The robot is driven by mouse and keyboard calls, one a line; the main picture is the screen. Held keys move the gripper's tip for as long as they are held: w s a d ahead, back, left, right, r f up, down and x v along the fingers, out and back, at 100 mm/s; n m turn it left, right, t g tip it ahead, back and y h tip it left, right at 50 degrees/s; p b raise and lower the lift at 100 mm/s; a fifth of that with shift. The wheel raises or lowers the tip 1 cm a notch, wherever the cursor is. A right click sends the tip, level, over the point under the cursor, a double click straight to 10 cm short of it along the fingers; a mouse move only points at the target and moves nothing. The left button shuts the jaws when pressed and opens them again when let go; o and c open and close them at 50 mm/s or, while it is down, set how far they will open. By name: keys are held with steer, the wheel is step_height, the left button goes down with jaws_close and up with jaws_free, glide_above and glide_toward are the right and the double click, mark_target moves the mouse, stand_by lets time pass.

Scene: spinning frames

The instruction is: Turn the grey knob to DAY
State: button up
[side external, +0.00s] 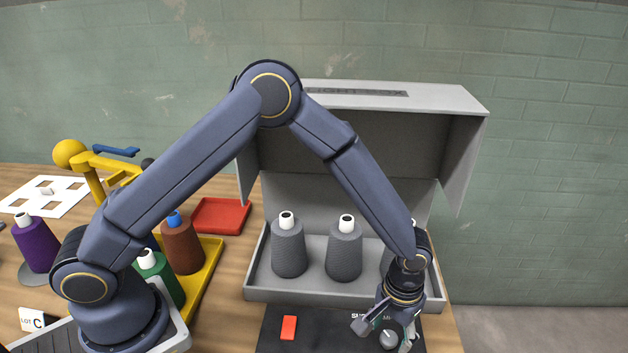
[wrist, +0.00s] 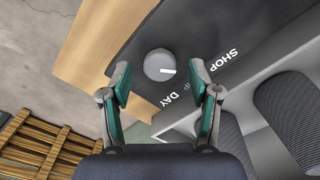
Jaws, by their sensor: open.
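The grey knob (wrist: 158,64) is round and sits on a dark panel (wrist: 190,35). A short white mark on it runs toward the right edge of its top in the wrist view. The word DAY (wrist: 180,98) is printed on the panel below and right of the knob; SHOP (wrist: 223,60) is farther right. The knob also shows at the front right in the side view (side external: 388,341). My gripper (wrist: 160,82) is open, one finger on each side of the knob, with visible gaps; contact does not show. In the side view my gripper (side external: 384,332) is over the panel's right end.
A red block or switch (side external: 289,327) is on the panel's left. Behind stands a grey hooded box (side external: 345,296) with grey yarn cones (side external: 289,250). A yellow tray (side external: 205,285) with cones and a red tray (side external: 220,214) are left. The table edge is close right.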

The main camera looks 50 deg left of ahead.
steer(key=shift+f, duration=0.55)
steer(key=c, duration=1.2)
